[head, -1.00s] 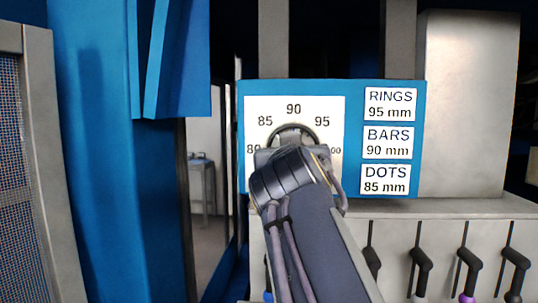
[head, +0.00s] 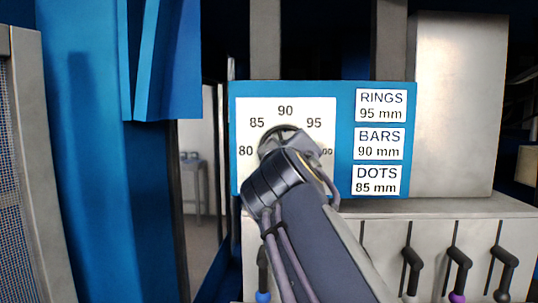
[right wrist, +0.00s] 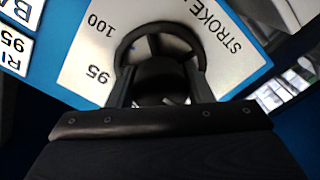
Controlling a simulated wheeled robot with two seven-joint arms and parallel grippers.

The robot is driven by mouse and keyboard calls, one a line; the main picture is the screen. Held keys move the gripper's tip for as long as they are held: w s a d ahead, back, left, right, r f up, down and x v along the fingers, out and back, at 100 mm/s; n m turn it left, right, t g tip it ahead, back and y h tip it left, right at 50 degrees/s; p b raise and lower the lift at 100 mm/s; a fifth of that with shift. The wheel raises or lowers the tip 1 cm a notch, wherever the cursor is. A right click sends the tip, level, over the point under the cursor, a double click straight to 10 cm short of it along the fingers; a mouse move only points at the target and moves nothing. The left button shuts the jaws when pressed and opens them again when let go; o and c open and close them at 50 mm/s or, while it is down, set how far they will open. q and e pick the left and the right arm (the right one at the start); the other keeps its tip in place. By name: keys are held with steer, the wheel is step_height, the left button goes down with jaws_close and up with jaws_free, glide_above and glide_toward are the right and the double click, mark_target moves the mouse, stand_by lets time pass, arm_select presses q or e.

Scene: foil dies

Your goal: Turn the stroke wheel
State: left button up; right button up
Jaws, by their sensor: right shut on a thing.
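The stroke wheel (head: 279,130) is a dark spoked ring on a white dial plate (head: 250,178) marked 80, 85, 90, 95 and 100. My right gripper (head: 277,143) covers most of the wheel in the head view. In the right wrist view the wheel (right wrist: 160,29) lies between the two fingers of my right gripper (right wrist: 160,88), which is shut on it. No pointer on the dial is clear to me. My left gripper is out of view.
The blue panel (head: 345,92) carries labels: RINGS 95 mm (head: 381,105), BARS 90 mm (head: 379,143), DOTS 85 mm (head: 377,180). Below it are several black levers in slots, one with a purple tip (head: 457,297). A blue post (head: 80,160) stands at left.

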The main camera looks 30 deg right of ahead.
steer(key=shift+f, duration=0.1)
stand_by(0.4)
steer(key=o, duration=1)
steer(key=shift+b+v, duration=1.15)
steer(key=shift+v, duration=2.8)
steer(key=shift+d, duration=0.1)
